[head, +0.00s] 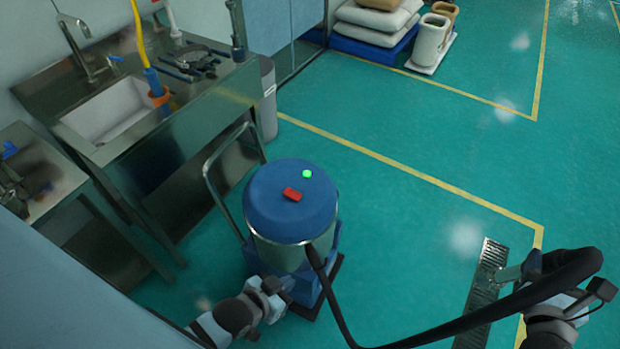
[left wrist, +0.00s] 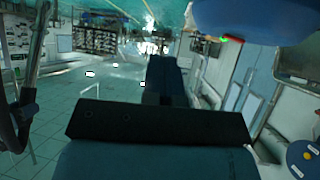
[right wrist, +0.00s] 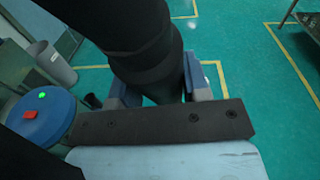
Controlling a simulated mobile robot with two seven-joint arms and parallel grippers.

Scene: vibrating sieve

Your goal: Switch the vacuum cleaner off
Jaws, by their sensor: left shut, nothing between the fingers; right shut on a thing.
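The vacuum cleaner has a round blue lid (head: 270,215) on a metal drum. A red switch (head: 292,195) and a lit green lamp (head: 307,174) are on the lid. Both also show in the right wrist view: the switch (right wrist: 43,93) and the lamp (right wrist: 27,116). My left gripper (head: 284,289) is shut and empty, low beside the vacuum's blue base, below the lid. In the left wrist view its fingers (left wrist: 167,75) are together, with the lid (left wrist: 250,18) at upper right. My right gripper (right wrist: 155,90) is shut on the black vacuum hose (right wrist: 140,40), at the right.
A metal sink bench (head: 200,110) with tools stands at upper left. A push handle (head: 207,165) rises behind the vacuum. A grey bin (head: 267,95) stands beyond it. A floor grate (head: 485,285) lies at the right. The green floor between is clear, except for the hose crossing low.

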